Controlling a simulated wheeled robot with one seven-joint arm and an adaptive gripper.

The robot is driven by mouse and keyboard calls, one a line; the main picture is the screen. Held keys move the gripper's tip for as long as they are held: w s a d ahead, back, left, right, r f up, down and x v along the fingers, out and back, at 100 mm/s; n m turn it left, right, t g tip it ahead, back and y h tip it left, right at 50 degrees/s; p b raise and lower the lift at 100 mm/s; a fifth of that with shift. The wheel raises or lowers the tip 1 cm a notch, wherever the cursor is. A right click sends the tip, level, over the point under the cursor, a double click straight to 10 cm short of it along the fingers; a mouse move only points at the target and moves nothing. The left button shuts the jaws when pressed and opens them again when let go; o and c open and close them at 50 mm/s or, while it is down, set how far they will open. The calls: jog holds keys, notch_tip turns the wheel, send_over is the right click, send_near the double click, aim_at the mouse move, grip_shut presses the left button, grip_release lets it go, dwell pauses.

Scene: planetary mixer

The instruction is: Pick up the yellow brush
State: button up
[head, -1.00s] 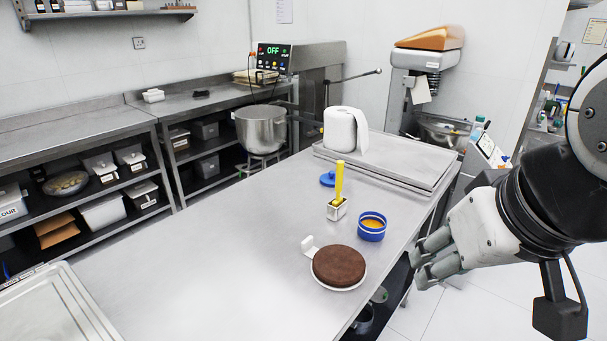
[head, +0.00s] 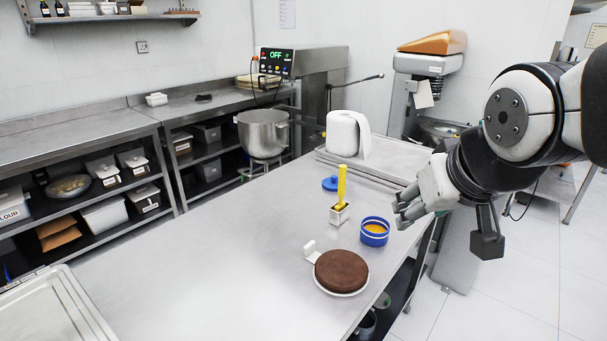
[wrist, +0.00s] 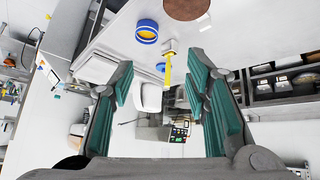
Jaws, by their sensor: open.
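A brown cake (head: 341,271) is in front. A blue lid (head: 330,184), paper roll (head: 342,135) and trays (head: 385,170) are behind.

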jog(key=w+d+f+t, duration=0.2)
jog(key=w+t, duration=0.1)
jog(key=w, duration=1)
jog(key=n+t+y+b, duration=0.2)
jog(key=t+y, duration=0.1)
jog(key=t, duration=0.1)
send_near(344, 175)
jog(key=s+d+r, duration=0.1)
jog(key=s+r, duration=0.2)
jog(key=s, duration=0.2)
notch_tip(344, 175, down, 5)
jog(key=w+t+y, duration=0.1)
jog(key=w+t, duration=0.1)
jog(key=t, duration=0.1)
jog(key=w, duration=0.3)
jog(key=w+a, duration=0.1)
jog(key=w, duration=0.4)
jog(key=shift+w+a+f, duration=0.15)
jog(key=shift+w+f, duration=0.1)
jog(key=shift+w, duration=0.1)
jog(key=shift+w+a+f, duration=0.1)
jog(key=shift+w+a, duration=0.1)
jog(key=shift+w, duration=0.65)
jog(key=shift+w+a+f, duration=0.1)
jog(key=shift+w+a, duration=0.15)
jog(key=shift+w, duration=0.6)
jog(key=shift+w+a+f, duration=0.1)
jog(key=shift+w+a, duration=0.1)
jog(key=shift+w, duration=0.65)
jog(key=shift+c, duration=0.3)
